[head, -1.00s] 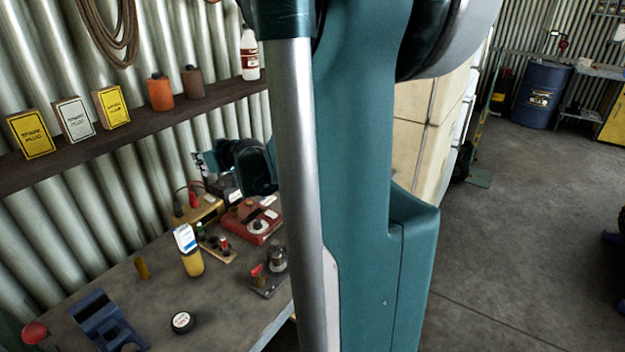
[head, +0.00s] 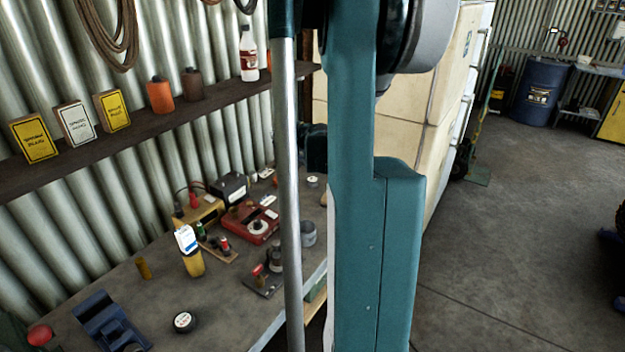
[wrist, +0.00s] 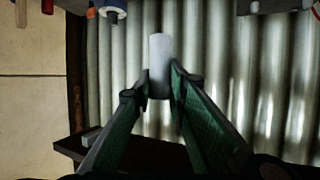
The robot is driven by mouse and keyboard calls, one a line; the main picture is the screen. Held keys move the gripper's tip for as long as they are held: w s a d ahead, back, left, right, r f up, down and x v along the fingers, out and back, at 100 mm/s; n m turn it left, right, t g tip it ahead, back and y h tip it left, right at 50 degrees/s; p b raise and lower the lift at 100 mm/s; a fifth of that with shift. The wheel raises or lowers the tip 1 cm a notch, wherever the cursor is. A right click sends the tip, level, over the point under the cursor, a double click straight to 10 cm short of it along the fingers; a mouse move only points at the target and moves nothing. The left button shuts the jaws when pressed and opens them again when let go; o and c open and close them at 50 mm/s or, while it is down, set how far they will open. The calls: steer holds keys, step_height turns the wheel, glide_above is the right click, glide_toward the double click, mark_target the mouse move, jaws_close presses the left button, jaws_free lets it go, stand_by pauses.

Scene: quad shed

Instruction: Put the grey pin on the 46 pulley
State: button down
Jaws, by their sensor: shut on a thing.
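In the wrist view my gripper (wrist: 160,88) is shut on a pale grey cylinder (wrist: 160,62), which I take to be the grey pin. It sticks out past the fingertips, clear of anything else. In the head view the gripper and the pin are hidden behind my own arm. I cannot make out a pulley marked 46 in either view. A small stand (head: 265,282) with a red-topped post and a dark stepped piece (head: 275,260) is on the bench, but no number is readable.
A shelf (head: 130,128) with boxes and bottles runs along the corrugated wall. The front middle of the bench is clear.

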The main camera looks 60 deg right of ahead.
steer(key=s+d+m+h, duration=0.1)
steer(key=s+d, duration=0.7)
steer(key=d, duration=0.3)
glide_above(312, 179)
steer(key=shift+g, duration=0.4)
steer(key=shift+d+f+p, duration=0.15)
steer(key=shift+f+p, duration=0.2)
steer(key=shift+f, duration=2.4)
step_height(312, 179, down, 6)
steer(key=shift+b, duration=0.45)
steer(key=shift+f, duration=0.15)
steer(key=shift+f+b, duration=0.3)
steer(key=shift+f, duration=1.55)
steer(key=shift+f, duration=0.2)
steer(key=c, duration=2.3)
jaws_free()
